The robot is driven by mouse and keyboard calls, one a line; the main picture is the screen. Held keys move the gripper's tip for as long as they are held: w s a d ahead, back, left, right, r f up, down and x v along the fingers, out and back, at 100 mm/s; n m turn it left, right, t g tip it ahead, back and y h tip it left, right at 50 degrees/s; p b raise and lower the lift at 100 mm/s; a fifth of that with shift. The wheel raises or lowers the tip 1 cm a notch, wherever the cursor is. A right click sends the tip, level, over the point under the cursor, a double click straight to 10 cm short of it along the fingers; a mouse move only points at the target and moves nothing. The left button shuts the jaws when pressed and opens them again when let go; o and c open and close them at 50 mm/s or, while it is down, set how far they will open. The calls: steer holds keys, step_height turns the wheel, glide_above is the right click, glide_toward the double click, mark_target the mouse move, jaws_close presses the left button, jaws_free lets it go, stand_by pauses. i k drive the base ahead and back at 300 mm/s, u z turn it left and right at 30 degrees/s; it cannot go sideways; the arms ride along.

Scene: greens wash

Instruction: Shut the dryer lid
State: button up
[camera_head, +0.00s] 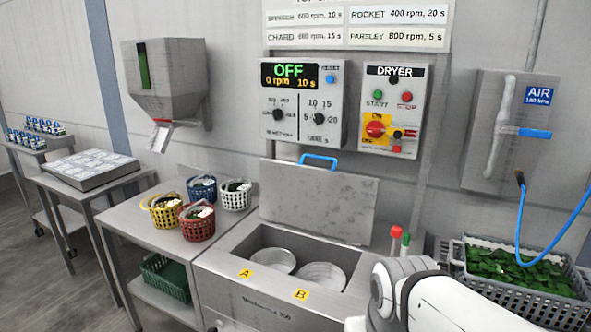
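The dryer lid (318,202) is a grey metal panel standing raised at the back of the dryer, against the wall side. A blue handle (319,160) sits on its top edge. The dryer (236,255) is a metal box with its top opening uncovered. Inside are two round baskets, one behind label A (272,261) and one behind label B (321,276). My white arm shows at the lower right, in front of the dryer's right side. My gripper is not visible in this view.
Several small baskets, such as a red one (197,229), stand on the table (147,237) left of the dryer. A grey crate of greens (520,292) is at the right. A blue hose (552,248) hangs there. A control panel reading OFF (304,101) is above the lid.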

mark_target(315, 194)
steer(key=z, duration=2.75)
steer(key=k, duration=1.85)
steer(key=u, duration=1.8)
steer(key=i, duration=1.1)
steer(key=z, duration=0.05)
